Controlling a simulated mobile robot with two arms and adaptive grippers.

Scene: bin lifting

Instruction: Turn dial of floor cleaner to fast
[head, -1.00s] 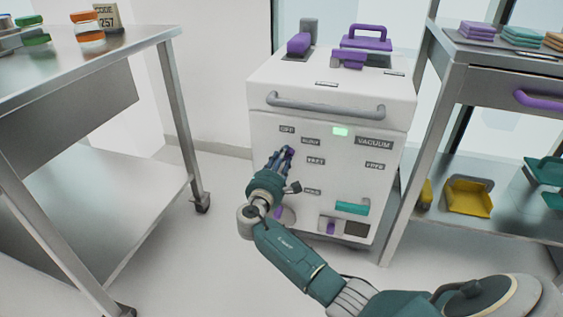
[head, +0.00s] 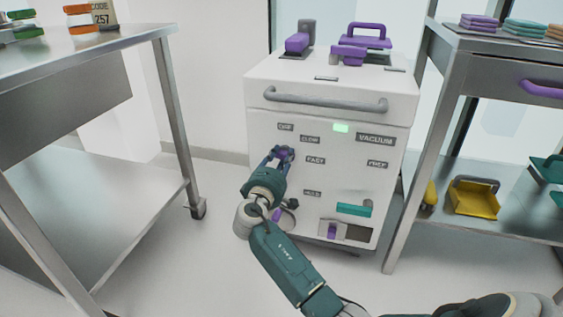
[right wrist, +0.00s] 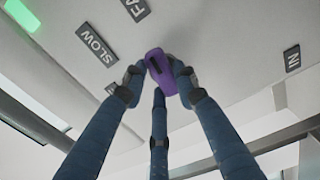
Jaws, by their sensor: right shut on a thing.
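The white floor cleaner (head: 345,195) stands on the floor, its front facing me. Its purple dial (right wrist: 160,72) is beside the labels OFF (head: 286,127), SLOW (head: 310,139) and FAST (head: 315,160). My right gripper (head: 281,156) is at the dial on the left of the front. In the right wrist view my fingers (right wrist: 162,78) close around the purple dial, which bears a dark mark. SLOW (right wrist: 97,43) and part of FAST (right wrist: 135,8) show past the fingers there. The fingers hide part of the dial, so I cannot tell which label it points to. My left gripper is out of view.
A grey handle (head: 325,100) crosses the cleaner's upper front, with a lit green panel (head: 341,128) below it. A teal handle (head: 354,209) sits lower right. Metal tables stand at left (head: 95,215) and right (head: 490,60). The floor in front is clear.

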